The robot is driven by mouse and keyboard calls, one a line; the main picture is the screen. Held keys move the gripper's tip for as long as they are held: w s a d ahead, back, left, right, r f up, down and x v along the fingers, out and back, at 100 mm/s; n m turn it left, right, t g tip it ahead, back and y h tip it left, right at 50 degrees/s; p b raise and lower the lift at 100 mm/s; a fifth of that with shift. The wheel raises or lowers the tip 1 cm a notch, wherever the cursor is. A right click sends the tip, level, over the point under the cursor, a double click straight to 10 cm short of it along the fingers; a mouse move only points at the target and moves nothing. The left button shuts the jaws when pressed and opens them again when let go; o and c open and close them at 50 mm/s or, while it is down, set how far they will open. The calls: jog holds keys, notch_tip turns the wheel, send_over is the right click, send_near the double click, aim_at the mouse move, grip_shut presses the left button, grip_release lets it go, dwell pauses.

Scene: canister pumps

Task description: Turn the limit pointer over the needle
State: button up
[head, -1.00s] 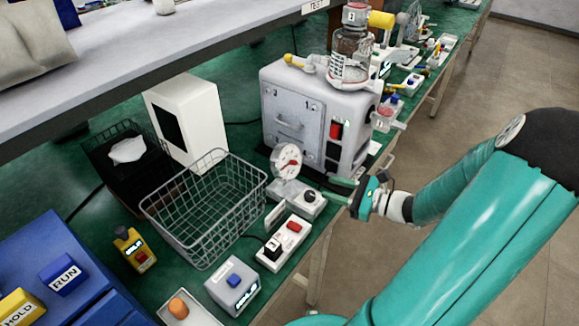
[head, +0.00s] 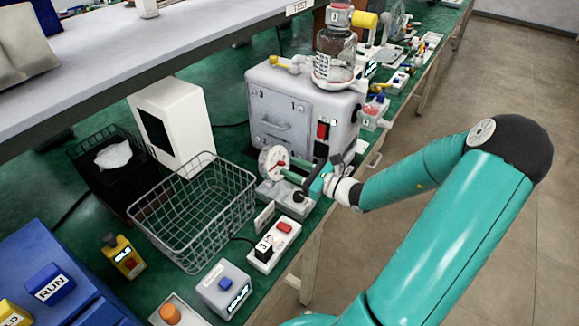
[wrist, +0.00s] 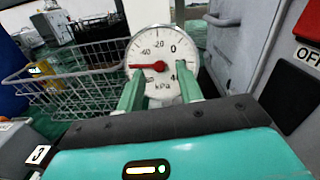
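The round white gauge (head: 273,160) stands on a small grey base (head: 285,195) in front of the grey pump unit. In the wrist view its dial (wrist: 163,48) faces me, marked in kPa. A red pointer (wrist: 143,66) lies level and points left, between the -40 and -60 marks. I cannot make out a second needle apart from it. My gripper (wrist: 159,78) is open, its two green fingers apart in front of the lower left and lower right of the dial. The head view shows my gripper (head: 288,170) close to the gauge's right side. Whether a finger touches the dial is unclear.
A wire basket (head: 195,212) stands left of the gauge. The grey pump unit (head: 285,115) with a bottle (head: 335,55) is behind. A switch box (head: 274,245) with a red button sits in front, near the bench edge. Open floor lies to the right.

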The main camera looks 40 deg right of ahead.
jog(key=shift+x, duration=0.8)
grip_shut()
jog(key=shift+n+y, duration=0.3)
jog(key=shift+n, duration=0.4)
grip_release()
jog(key=shift+s, duration=0.1)
